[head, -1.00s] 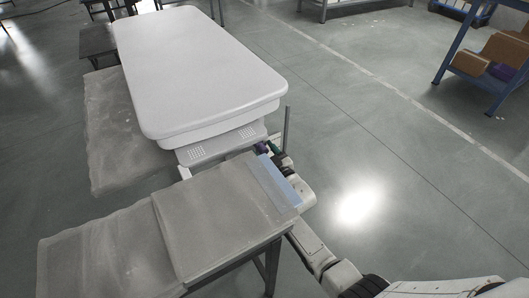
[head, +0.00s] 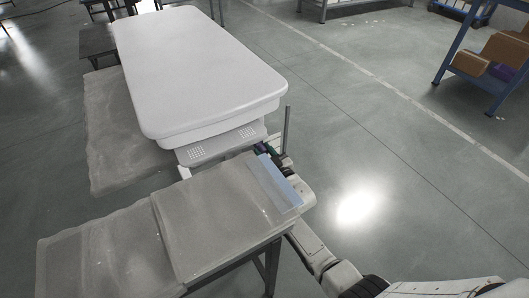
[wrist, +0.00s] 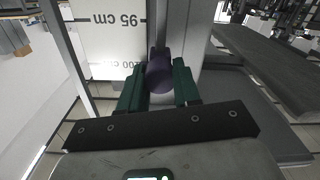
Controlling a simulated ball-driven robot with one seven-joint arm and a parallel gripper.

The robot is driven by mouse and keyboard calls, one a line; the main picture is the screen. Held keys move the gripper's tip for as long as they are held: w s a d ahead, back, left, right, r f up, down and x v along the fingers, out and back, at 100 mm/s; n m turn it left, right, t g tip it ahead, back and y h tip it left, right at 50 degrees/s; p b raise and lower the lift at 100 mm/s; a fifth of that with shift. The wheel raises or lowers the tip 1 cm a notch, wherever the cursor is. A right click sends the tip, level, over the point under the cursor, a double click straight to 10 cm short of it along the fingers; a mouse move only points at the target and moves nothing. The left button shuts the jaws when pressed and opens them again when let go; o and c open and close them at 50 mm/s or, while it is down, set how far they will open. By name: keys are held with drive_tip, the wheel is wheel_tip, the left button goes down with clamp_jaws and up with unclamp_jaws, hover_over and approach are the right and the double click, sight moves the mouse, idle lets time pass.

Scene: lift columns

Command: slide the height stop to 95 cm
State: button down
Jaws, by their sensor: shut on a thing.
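The height stop is a dark purple knob (wrist: 160,72) in the middle of the wrist view. My gripper (wrist: 159,88) has its two green fingers shut on it, one on each side. Behind it stands a white scale plate (wrist: 98,38) with black marks. The label "95 cm" shows at its top, above and left of the knob. In the head view my gripper (head: 266,149) is at the near right end of the white table, and the knob is too small to make out clearly.
The large white-topped table (head: 195,70) stands on the left. A thin grey post (head: 286,128) rises beside its near right corner. Grey draped tables (head: 215,215) stand close in front. Open floor lies to the right, with a blue shelf (head: 455,45) holding boxes at the far right.

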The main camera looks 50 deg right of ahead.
wheel_tip(320, 180, down, 5)
drive_tip(key=b, duration=0.4)
drive_tip(key=shift+r, duration=0.1)
drive_tip(key=c, duration=0.8)
unclamp_jaws()
drive_tip(key=p+v, duration=0.3)
drive_tip(key=v, duration=0.7)
drive_tip(key=shift+s+a+p, duration=0.1)
drive_tip(key=shift+s+p, duration=0.25)
drive_tip(key=shift+s, duration=0.05)
